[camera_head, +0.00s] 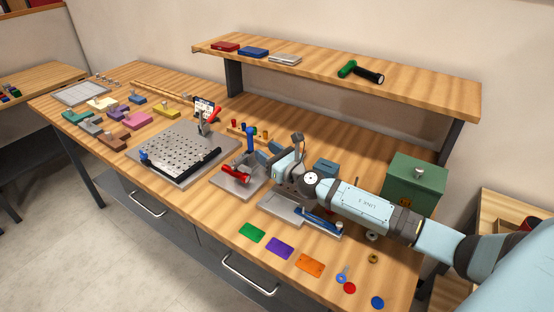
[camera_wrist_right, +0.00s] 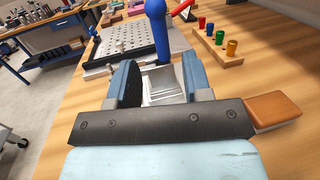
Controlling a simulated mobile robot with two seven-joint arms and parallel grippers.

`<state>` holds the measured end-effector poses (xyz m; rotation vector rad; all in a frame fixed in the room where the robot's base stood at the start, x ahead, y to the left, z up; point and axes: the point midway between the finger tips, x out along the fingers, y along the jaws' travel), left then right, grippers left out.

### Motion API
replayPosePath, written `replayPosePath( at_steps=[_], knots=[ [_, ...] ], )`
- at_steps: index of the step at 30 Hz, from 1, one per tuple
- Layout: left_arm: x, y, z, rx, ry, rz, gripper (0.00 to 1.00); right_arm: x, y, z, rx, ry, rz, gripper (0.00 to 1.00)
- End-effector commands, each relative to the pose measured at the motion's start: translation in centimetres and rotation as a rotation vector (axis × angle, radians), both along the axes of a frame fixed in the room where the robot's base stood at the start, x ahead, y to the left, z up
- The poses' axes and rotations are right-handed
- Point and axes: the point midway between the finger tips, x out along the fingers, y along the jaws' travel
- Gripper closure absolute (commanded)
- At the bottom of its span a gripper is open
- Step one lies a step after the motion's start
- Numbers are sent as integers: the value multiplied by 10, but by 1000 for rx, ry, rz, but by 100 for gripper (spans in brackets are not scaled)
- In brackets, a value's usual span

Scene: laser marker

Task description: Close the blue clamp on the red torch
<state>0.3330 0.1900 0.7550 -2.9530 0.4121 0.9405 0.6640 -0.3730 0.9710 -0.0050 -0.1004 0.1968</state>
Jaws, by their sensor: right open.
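The blue clamp (camera_head: 250,140) has an upright blue handle and stands on a small grey plate. The red torch (camera_head: 236,173) lies on that plate, in front of the clamp. My right gripper (camera_head: 268,154) is open and empty, just right of the blue handle. In the right wrist view, the blue handle (camera_wrist_right: 157,32) rises upright beyond the open fingertips (camera_wrist_right: 157,66), roughly midway between them. Silver metal shows between the fingers. I cannot make out the red torch in that view. My left gripper is not in view.
A perforated metal plate (camera_head: 172,152) with a red-handled clamp (camera_head: 212,117) stands to the left. Small coloured pegs (camera_wrist_right: 219,37) stand behind. A green box (camera_head: 415,182) stands at right. Coloured tags (camera_head: 280,248) lie in front. A shelf (camera_head: 320,72) spans the back.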

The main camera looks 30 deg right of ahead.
Motion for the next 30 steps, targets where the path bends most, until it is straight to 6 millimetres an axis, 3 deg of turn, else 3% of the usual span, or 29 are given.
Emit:
replayPosePath(
  at_steps=[3, 9, 26, 30],
  knots=[
    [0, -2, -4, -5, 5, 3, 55, -21, -4, -5, -1, 2, 1, 55],
    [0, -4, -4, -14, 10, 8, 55, -38, -7, -4, -2, 0, 0, 55],
    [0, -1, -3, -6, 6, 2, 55, -40, -8, -4, -1, 0, 0, 55],
    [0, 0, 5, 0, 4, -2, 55, -40, -8, 5, -1, 0, 0, 55]
  ],
)
